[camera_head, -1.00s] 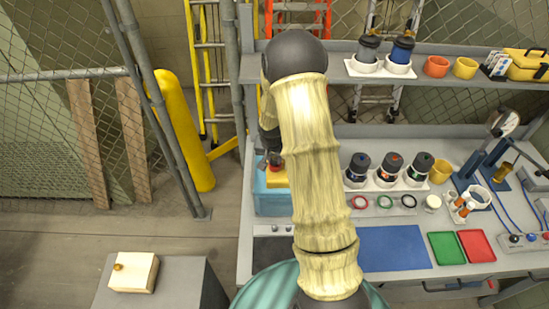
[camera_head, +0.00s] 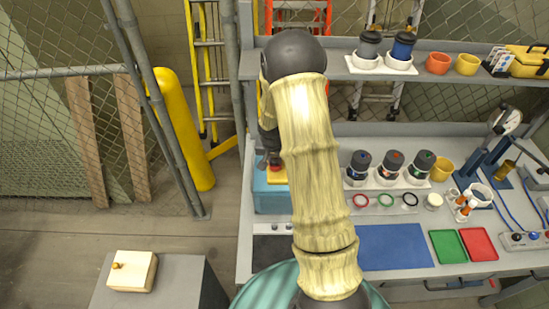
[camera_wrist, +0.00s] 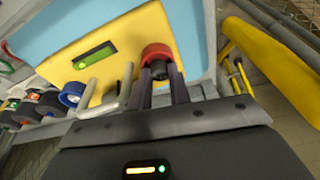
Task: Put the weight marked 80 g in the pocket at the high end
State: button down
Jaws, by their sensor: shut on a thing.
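In the wrist view my gripper (camera_wrist: 158,85) is shut on a dark knob with a red round body (camera_wrist: 156,52), probably a weight. No marking on it can be read. It is at the edge of a yellow block (camera_wrist: 118,50) with a green display; I cannot tell whether it rests in a pocket. The yellow block also shows in the head view (camera_head: 278,178), over the light blue tank (camera_head: 270,200). There the dark gripper (camera_head: 274,158) is partly hidden behind my arm. Which end of the block is high cannot be told.
Right of the arm stand several dark-capped jars (camera_head: 389,167), coloured rings (camera_head: 385,200) and a blue mat (camera_head: 395,247). Green (camera_head: 447,246) and red (camera_head: 478,244) trays lie farther right. A shelf (camera_head: 335,72) runs above the bench. A yellow post (camera_head: 185,130) stands to the left.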

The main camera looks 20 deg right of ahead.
jog(key=c, duration=1.2)
grip_release()
jog(key=shift+c, duration=0.2)
jog(key=shift+r, duration=0.1)
jog(key=b+v, duration=0.3)
jog(key=v, duration=1.4)
jog(key=shift+b, duration=0.3)
jog(key=shift+r, duration=0.1)
jog(key=shift+s, duration=0.1)
